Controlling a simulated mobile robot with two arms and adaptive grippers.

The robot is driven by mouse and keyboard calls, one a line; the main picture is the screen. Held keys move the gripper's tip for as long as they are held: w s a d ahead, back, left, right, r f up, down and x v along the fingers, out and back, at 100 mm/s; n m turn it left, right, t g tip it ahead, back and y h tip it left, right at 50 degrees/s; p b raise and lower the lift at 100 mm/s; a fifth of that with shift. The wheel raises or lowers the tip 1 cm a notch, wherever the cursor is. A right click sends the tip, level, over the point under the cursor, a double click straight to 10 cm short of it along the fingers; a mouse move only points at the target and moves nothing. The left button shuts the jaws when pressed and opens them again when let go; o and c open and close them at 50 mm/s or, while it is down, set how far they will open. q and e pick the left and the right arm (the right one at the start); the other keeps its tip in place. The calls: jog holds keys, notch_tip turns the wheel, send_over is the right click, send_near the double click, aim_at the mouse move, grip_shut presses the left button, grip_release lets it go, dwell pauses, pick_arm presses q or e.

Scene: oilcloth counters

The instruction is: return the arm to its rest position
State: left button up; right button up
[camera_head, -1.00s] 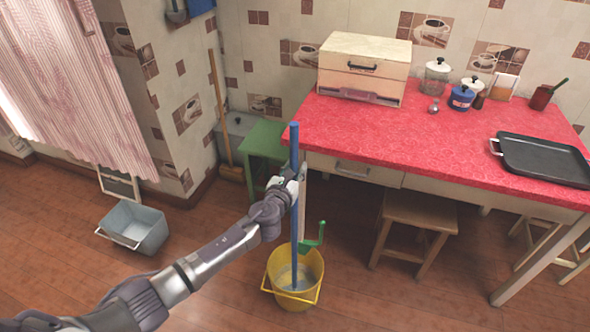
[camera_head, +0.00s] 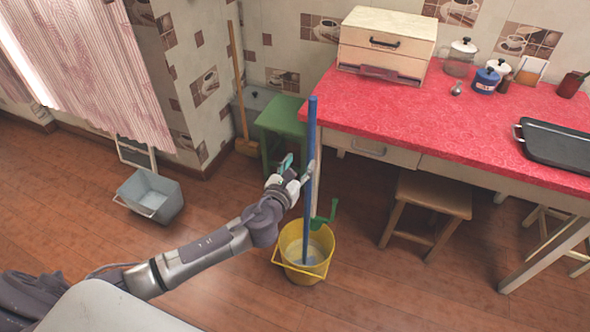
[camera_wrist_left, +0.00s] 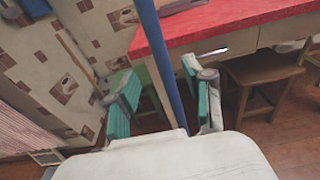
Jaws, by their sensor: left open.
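My left gripper (camera_head: 298,167) is open beside the upright blue pole (camera_head: 311,140). In the left wrist view the pole (camera_wrist_left: 167,60) runs between the two spread teal finger pads of the gripper (camera_wrist_left: 163,97). No contact between pads and pole is visible there. The pole stands, tilted slightly, in a yellow bucket (camera_head: 281,256) with a green crank handle (camera_head: 329,215) at its rim. My left arm reaches in from the lower left. My right gripper does not show.
A red-topped table (camera_head: 430,112) is just right of the pole. A green stool (camera_head: 277,120) stands behind the gripper. A grey bucket (camera_head: 150,195) sits on the floor at left. A wooden stool (camera_head: 430,195) is under the table.

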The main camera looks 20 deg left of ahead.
pick_arm(q)
jog(key=s+a+f+n+g+y+p, duration=0.1)
jog(key=s+a+f+n+g, duration=0.15)
jog(key=s+f+n, duration=0.6)
jog(key=s+a+f+n+g+p, duration=0.1)
jog(key=s+a+f+n+g, duration=0.2)
jog(key=f, duration=1)
jog(key=s+a+f+n+g+y+p, duration=0.15)
jog(key=s+f+n+g, duration=0.4)
jog(key=f, duration=0.55)
jog(key=s+d+f+n+g, duration=0.1)
jog(key=s+f+n, duration=0.3)
jog(key=s, duration=0.7)
jog(key=s+d+f+n+g+h+p, duration=0.1)
jog(key=s+f+n+g, duration=0.1)
jog(key=s+f+n, duration=0.2)
jog(key=s+d+f+n+g+h, duration=0.1)
jog(key=s+f+n, duration=0.4)
jog(key=s, duration=1.5)
jog(key=n, duration=0.4)
jog(key=shift+d+g+p, duration=0.3)
jog(key=shift+d+g, duration=0.05)
jog(key=shift+g, duration=0.05)
